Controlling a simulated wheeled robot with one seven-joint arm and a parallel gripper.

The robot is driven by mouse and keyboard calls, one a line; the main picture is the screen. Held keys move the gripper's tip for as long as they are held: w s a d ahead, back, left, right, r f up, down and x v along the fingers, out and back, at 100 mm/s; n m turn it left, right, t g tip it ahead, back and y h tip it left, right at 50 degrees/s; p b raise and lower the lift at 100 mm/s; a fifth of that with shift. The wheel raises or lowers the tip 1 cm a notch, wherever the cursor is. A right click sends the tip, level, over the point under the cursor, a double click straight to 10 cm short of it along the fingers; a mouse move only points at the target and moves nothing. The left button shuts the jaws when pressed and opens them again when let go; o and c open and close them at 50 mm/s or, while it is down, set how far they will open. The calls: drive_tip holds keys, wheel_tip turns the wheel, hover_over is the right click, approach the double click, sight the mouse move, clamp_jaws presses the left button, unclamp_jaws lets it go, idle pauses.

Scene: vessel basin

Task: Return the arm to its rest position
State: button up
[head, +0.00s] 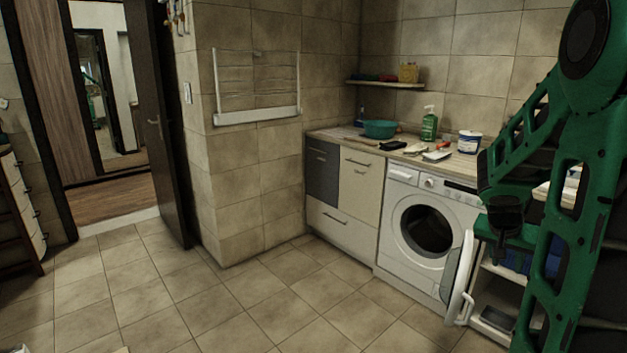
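My green arm (588,165) fills the right side of the head view, bent, with its upper joint at the top right corner. The dark end of the arm with my gripper (505,222) hangs low in front of the washing machine's right side and an open cabinet. The fingers are too dark and small to tell whether they are open or shut. I see nothing clearly held in them.
The counter (335,137) holds a teal basin (380,129), a green bottle (429,124) and a white tub (469,141). The tiled floor (230,310) at left and centre is clear.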

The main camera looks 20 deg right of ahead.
drive_tip(key=s+a+n+y, duration=0.2)
drive_tip(key=s+a, duration=0.3)
drive_tip(key=a, duration=0.3)
drive_tip(key=s+a+r+n+g+y, duration=0.1)
drive_tip(key=s+a+n+y, duration=0.1)
drive_tip(key=s+a, duration=0.3)
drive_tip(key=s+a+n+y, duration=0.2)
drive_tip(key=s+a, duration=0.4)
drive_tip(key=a, duration=0.6)
drive_tip(key=shift+r+g, duration=0.3)
